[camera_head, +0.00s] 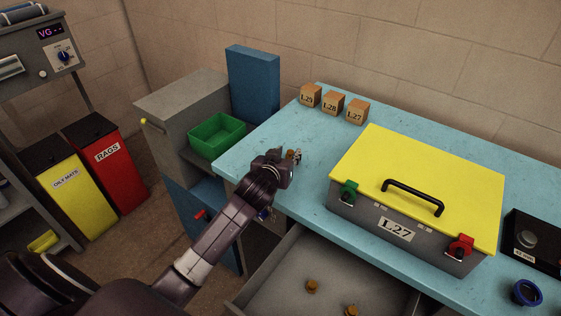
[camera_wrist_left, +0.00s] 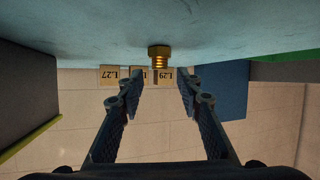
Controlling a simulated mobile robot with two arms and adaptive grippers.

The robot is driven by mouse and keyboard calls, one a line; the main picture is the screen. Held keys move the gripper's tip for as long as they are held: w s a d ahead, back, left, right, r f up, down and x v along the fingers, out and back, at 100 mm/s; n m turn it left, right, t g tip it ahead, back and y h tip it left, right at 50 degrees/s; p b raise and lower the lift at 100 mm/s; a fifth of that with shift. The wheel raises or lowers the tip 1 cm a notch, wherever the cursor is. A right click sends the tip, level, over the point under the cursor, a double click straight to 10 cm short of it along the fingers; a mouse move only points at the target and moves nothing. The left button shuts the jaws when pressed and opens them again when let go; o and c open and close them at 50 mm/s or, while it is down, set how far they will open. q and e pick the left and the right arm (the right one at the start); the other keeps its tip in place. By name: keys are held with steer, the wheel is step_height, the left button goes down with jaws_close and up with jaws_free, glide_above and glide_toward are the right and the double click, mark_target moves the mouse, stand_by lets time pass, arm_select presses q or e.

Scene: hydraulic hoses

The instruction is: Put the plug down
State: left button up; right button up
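A brass plug (camera_wrist_left: 159,56) with a hexagonal head stands on the light blue table top (camera_wrist_left: 80,30), which shows upside down in the left wrist view. My left gripper (camera_wrist_left: 160,92) is open, with its two fingers apart on either side of the plug's line and a gap to each. In the head view my left gripper (camera_head: 296,157) is low over the left part of the table, with a small brown bit of the plug (camera_head: 290,153) showing at its fingers. My right gripper is not in view.
A grey case with a yellow lid (camera_head: 425,180), labelled L27, stands to the right. Wooden blocks (camera_head: 333,103) labelled L29, L28 and L27 stand behind. An open drawer (camera_head: 280,290) holds two brass pieces. A green bin (camera_head: 216,136) is at left.

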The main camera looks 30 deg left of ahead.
arm_select(q)
steer(key=v, duration=0.8)
steer(key=shift+s+r+b, duration=0.15)
steer(key=shift+s+b, duration=0.1)
steer(key=shift+b, duration=0.05)
